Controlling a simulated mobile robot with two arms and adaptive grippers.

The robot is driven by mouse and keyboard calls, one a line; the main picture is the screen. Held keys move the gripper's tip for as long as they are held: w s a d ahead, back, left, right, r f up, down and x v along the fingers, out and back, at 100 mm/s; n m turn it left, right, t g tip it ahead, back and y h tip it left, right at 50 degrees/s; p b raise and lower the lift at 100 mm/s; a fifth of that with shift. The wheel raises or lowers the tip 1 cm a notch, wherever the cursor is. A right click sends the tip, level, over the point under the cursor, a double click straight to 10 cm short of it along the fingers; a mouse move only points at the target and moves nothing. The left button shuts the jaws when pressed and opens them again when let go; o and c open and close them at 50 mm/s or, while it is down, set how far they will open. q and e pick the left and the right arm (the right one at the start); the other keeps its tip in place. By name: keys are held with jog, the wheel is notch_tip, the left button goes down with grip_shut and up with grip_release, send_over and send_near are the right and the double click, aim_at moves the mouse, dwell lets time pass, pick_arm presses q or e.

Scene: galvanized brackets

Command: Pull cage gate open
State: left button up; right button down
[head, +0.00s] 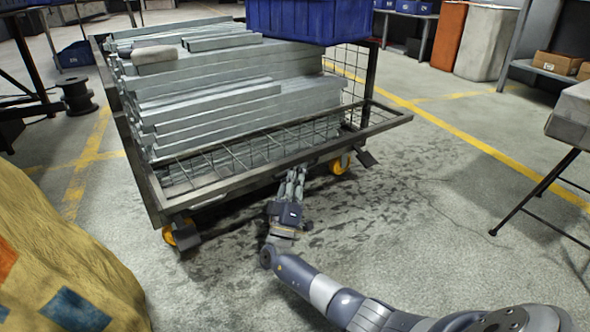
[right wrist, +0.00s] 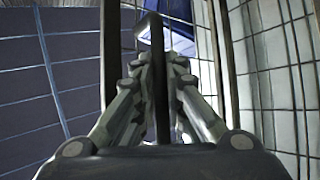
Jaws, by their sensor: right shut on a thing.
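The wheeled wire-mesh cage (head: 372,72) stands at upper centre in the head view, with a dark metal frame. Its front gate (head: 385,124) is a framed mesh panel whose outer rail stands out from the cage at the right end. Exactly how it is hinged I cannot tell. My right gripper (head: 298,172) reaches up from below to that rail. In the right wrist view my right gripper (right wrist: 158,75) is shut on a dark bar (right wrist: 155,45) of the gate between its fingers; the fingertips partly hide the grip. My left gripper is out of view.
Long galvanized bars (head: 220,95) fill the cage, and a blue bin (head: 310,20) sits above them. The cage has orange casters (head: 340,164). A grey table (head: 572,115) stands at right, and a yellowish draped heap (head: 60,260) at lower left. Bare floor (head: 440,200) lies between cage and table.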

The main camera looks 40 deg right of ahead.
jog(key=c, duration=1.7)
grip_release()
jog(key=shift+s+d, duration=0.1)
jog(key=shift+s, duration=0.1)
jog(key=shift+o, duration=0.2)
jog(key=v, duration=1.2)
jog(key=shift+f, duration=0.1)
